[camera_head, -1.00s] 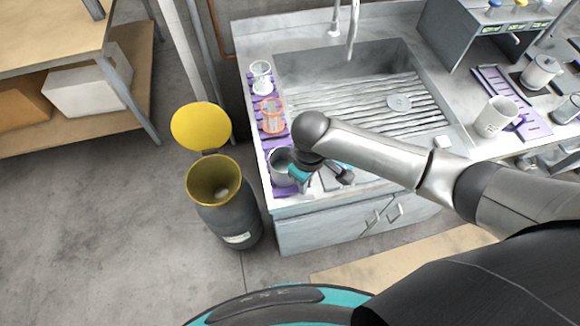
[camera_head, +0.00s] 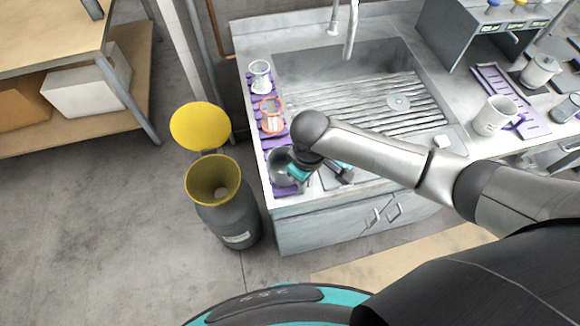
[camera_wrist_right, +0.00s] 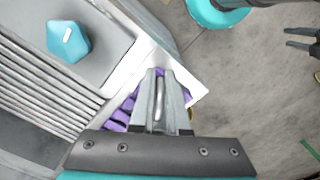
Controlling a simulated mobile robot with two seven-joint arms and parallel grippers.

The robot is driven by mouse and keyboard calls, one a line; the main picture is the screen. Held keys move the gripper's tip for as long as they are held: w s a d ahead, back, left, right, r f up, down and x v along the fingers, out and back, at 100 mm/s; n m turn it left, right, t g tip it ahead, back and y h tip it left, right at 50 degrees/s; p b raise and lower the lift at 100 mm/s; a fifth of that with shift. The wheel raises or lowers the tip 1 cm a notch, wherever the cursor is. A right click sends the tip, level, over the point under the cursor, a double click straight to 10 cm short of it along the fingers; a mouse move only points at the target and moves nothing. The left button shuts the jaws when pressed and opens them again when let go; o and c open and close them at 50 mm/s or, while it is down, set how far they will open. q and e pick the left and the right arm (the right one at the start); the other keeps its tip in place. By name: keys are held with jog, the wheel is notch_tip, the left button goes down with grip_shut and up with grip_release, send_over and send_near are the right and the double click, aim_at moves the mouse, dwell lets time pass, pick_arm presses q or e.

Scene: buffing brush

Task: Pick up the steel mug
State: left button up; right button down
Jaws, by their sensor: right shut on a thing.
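The steel mug (camera_head: 279,163) is a grey metal cup at the front end of the purple strip on the sink counter's left edge. My right gripper (camera_head: 297,172) is at the mug's right side, shut on it, partly hidden by my wrist. In the right wrist view my right gripper's fingers (camera_wrist_right: 160,95) are close together with a narrow grey metal piece between them; most of the mug is hidden there. Whether the mug touches the strip is unclear. My left gripper (camera_wrist_right: 300,38) shows at the right edge of the wrist view, its two fingers apart and empty.
An orange-rimmed glass (camera_head: 271,116) and a clear glass (camera_head: 260,77) stand behind the mug on the purple strip (camera_head: 282,141). A ribbed sink (camera_head: 345,95) lies to the right. A yellow-rimmed bin (camera_head: 228,215) stands on the floor to the left. A white mug (camera_head: 495,117) is farther right.

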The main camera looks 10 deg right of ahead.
jog(key=shift+r, duration=0.15)
notch_tip(320, 180, up, 20)
jog(key=f+p, duration=0.1)
jog(key=p, duration=0.1)
jog(key=d+f+m+b, duration=0.5)
jog(key=f+m+b, duration=0.2)
jog(key=b, duration=1.2)
notch_tip(320, 180, down, 3)
jog(key=shift+w+r+m+b, duration=0.2)
jog(key=shift+m+b, duration=0.1)
jog(key=shift+b, duration=0.05)
dwell(0.4)
